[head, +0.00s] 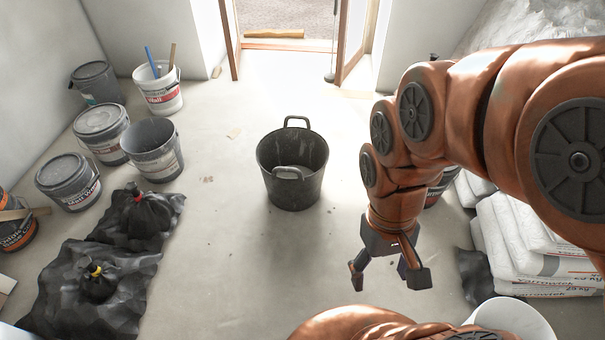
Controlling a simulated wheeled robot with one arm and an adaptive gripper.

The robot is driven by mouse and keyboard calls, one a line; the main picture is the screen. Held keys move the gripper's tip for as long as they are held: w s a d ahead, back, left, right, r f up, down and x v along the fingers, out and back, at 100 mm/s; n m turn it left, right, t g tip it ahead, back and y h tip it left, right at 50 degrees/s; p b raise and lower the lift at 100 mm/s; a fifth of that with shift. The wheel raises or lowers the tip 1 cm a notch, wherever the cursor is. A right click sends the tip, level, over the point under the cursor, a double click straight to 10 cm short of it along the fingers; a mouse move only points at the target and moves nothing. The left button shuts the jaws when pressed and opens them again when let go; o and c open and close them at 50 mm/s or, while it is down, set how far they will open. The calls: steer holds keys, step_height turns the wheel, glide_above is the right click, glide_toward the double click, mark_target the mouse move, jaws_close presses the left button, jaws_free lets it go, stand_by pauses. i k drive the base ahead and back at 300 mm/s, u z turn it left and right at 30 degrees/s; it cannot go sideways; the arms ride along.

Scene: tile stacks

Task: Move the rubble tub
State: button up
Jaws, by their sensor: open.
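The rubble tub (293,190) is a black, round tub standing upright on the floor near the middle of the head view. It has two loop handles, one at the far rim and one at the near rim. It looks empty as far as I can see inside. My gripper (388,280) is open and empty, pointing down, to the right of the tub and nearer to me. It is apart from the tub. My copper-coloured arm reaches in from the right.
Several buckets (153,150) and black bags (145,215) line the left side. Stacked white sacks (530,240) stand at the right. A white bucket (510,318) is at the bottom right. An open doorway (288,45) is at the back. The floor (240,260) around the tub is mostly clear.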

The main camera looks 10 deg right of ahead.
mark_target(301, 153)
steer(key=u, duration=0.3)
steer(key=i, duration=0.35)
steer(key=u, duration=0.55)
steer(key=i, duration=1.4)
steer(key=z, duration=0.7)
